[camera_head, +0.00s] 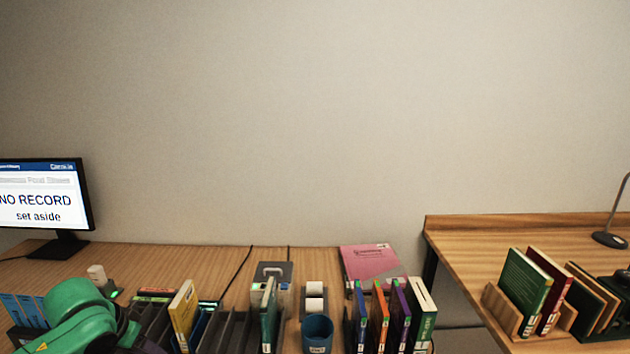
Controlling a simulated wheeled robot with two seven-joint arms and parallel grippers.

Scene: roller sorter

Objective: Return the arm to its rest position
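A green, rounded link of my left arm (82,312) shows at the lower left, in front of the wooden desk. The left gripper itself is not visible; the arm runs out of the bottom of the picture. My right arm and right gripper are not in view. No held object can be seen.
A side table (480,254) holds more books.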

